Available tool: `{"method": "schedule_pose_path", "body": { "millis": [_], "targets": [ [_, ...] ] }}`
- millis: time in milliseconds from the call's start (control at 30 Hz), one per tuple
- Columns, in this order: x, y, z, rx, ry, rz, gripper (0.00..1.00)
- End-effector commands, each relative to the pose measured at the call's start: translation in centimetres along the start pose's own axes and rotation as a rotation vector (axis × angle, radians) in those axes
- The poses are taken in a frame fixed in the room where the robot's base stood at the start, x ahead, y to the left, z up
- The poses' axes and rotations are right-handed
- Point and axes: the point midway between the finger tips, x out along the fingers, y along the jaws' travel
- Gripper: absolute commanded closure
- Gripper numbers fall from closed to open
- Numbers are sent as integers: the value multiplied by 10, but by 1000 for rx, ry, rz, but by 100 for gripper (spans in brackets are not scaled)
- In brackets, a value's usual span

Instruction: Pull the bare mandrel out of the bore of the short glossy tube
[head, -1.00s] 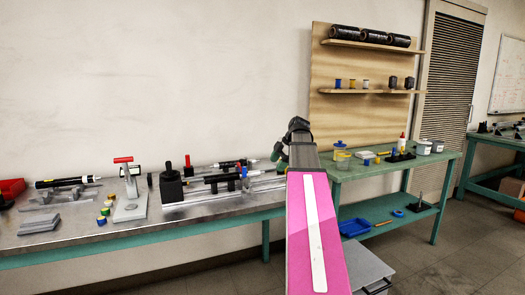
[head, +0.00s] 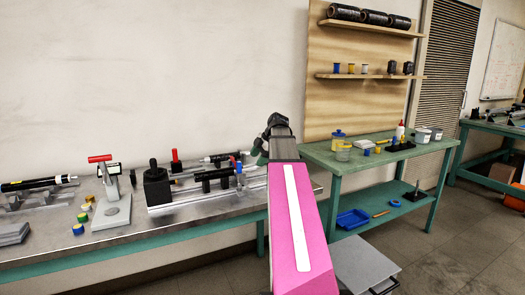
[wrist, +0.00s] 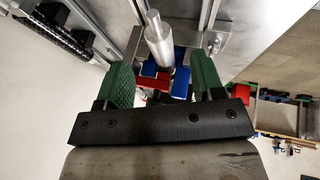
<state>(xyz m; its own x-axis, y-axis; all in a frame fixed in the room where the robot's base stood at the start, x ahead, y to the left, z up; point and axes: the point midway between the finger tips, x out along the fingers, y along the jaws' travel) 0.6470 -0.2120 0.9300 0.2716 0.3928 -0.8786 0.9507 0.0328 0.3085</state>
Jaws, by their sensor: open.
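My gripper (wrist: 161,64) is open, its green fingers spread to either side of a bare silver rod, with a gap on each side. The rod (wrist: 159,45), which looks like the mandrel, has a narrower stub at one end. A blue and red support (wrist: 178,82) shows behind it between the fingers. In the head view my gripper (head: 258,157) is mostly hidden by my pink arm, at the right end of the bench fixture. A short black tube (head: 213,176) lies on the fixture rail; the rod's entry into its bore is not visible.
The fixture has a black block (head: 157,186) at its left and a blue upright (head: 239,172) near my gripper. A red-handled clamp (head: 112,188) and long black tube (head: 35,183) are further left. A green table (head: 365,158) stands right. Clear wall rises behind the bench.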

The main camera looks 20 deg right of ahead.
Motion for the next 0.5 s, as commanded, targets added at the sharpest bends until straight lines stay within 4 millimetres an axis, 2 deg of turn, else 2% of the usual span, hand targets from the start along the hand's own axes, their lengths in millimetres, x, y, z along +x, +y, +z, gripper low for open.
{"method": "schedule_pose_path", "body": {
  "millis": [100,200,500],
  "targets": [
    [20,0,0,0,1,-1,38],
    [32,0,0,0,0,0,38],
    [48,0,0,0,-1,0,38]
  ]
}}
